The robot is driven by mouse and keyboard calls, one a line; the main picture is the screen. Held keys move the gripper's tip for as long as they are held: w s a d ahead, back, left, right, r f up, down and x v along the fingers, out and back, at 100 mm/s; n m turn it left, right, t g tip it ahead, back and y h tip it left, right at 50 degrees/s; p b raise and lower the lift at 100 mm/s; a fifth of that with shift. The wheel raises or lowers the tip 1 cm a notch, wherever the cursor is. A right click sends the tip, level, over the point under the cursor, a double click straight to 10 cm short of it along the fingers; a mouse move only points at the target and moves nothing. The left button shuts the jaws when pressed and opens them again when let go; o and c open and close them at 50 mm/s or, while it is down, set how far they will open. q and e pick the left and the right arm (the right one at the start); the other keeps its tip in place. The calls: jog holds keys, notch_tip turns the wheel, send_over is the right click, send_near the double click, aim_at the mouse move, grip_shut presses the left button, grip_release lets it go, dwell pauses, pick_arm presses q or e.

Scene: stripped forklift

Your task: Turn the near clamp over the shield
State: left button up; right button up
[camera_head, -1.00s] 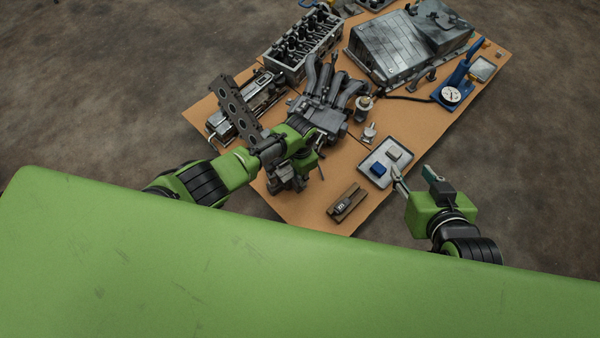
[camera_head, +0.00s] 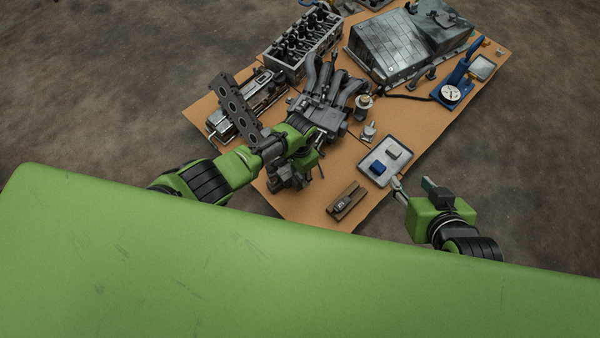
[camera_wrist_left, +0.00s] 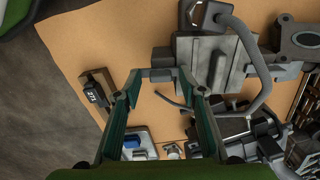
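My left gripper (camera_head: 305,160) is low over the near-left part of the board, beside a dark grey metal assembly (camera_head: 284,178). In the left wrist view its two green-sided fingers (camera_wrist_left: 160,84) are apart. A small grey bar (camera_wrist_left: 157,74), joined to a grey block (camera_wrist_left: 203,58), shows between or just beyond the fingertips; I cannot tell if they touch it. I cannot make out for certain which parts are the near clamp and the shield; my gripper and wrist hide some of this area. My right gripper (camera_head: 411,190) is open and empty at the board's near-right edge.
A tray (camera_head: 372,178) with a blue block and a grey block lies right of centre. A brown block (camera_head: 347,202) lies at the near edge. A dark plate with holes (camera_head: 237,108) rises left of my left gripper. Grey curved pipes (camera_head: 333,88) stand behind it.

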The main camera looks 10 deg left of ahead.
aim_at(300, 176)
pick_arm(q)
notch_tip(300, 176, up, 12)
dwell(0.9)
dwell(0.4)
